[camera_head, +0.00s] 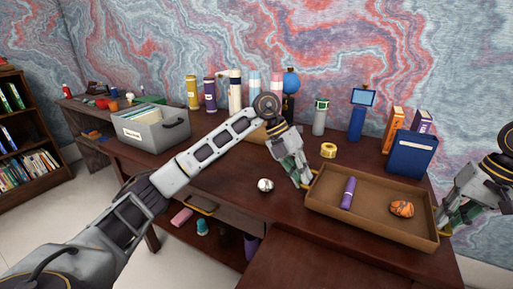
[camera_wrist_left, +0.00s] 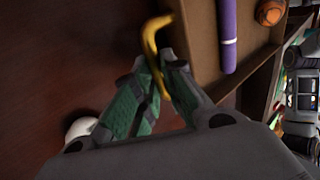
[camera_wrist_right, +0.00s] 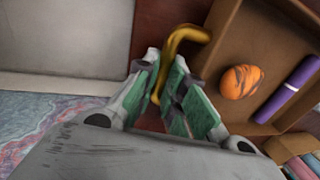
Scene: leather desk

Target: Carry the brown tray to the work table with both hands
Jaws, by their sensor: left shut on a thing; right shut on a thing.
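The brown tray (camera_head: 330,200) is at the right of the head view, at the desk's right part. It holds a purple cylinder (camera_head: 348,193) and an orange, dark-striped round thing (camera_head: 402,208). My left gripper (camera_head: 304,184) is at the tray's left end, shut on its yellow handle (camera_wrist_left: 150,38). My right gripper (camera_head: 446,226) is at the tray's right end, shut on the other yellow handle (camera_wrist_right: 185,35). The tray looks about level. I cannot tell whether it touches the desk.
The dark wooden desk (camera_head: 225,185) has a silver ball (camera_head: 265,185) and yellow tape roll (camera_head: 328,150) near the tray. A blue binder (camera_head: 412,155) stands behind it. A grey file box (camera_head: 150,130) is at left.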

